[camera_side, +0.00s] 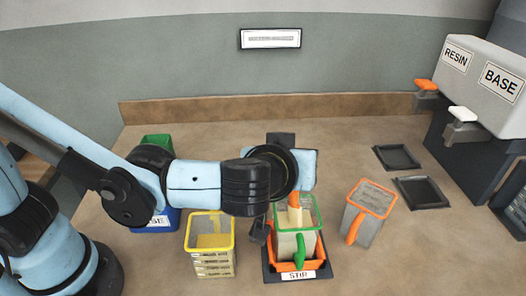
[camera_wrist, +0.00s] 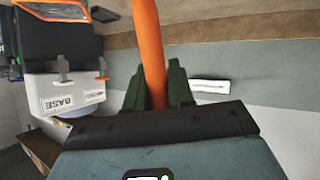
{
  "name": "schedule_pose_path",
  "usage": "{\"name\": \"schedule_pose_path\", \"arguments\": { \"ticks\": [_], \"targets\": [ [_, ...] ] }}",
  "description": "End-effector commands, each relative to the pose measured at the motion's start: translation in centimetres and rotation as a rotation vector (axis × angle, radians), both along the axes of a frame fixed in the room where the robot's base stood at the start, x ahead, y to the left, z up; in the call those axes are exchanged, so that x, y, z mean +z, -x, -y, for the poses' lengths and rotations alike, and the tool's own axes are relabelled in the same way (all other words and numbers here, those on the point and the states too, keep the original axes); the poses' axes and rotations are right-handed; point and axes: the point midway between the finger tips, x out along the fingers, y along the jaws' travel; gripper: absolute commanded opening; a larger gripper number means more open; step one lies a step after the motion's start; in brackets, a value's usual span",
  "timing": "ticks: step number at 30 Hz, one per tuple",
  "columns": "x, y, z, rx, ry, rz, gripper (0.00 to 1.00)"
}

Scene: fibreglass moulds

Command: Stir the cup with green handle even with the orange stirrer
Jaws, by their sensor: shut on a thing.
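The cup with the green handle (camera_side: 300,250) has a green rim and pale grey walls. It stands in an orange holder (camera_side: 318,262) on the dark tray labelled STIR, in the middle front of the side view. The orange stirrer (camera_side: 295,200) is upright over the cup, with its pale lower part inside the rim. In the wrist view, my gripper (camera_wrist: 155,88) is shut on the orange stirrer (camera_wrist: 149,40), with a dark finger on either side. In the side view my wrist is just above the cup, and my fingers are mostly hidden. The cup's contents are hard to make out.
A cup with an orange rim and handle (camera_side: 368,213) stands right of the STIR tray. A yellow-rimmed container (camera_side: 210,245) is to the left, with a blue bin (camera_side: 160,222) behind it. RESIN and BASE dispensers (camera_side: 480,80) stand at right, near two flat dark trays (camera_side: 420,191).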

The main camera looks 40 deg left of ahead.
Motion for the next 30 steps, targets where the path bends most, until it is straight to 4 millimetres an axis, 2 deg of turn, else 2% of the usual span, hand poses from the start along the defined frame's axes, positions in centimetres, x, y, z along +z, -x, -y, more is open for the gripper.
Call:
{"name": "schedule_pose_path", "arguments": {
  "ticks": [30],
  "targets": [
    [7.2, -0.4, -1.4, 0.000, 0.000, 0.000, 0.00]
  ]
}}
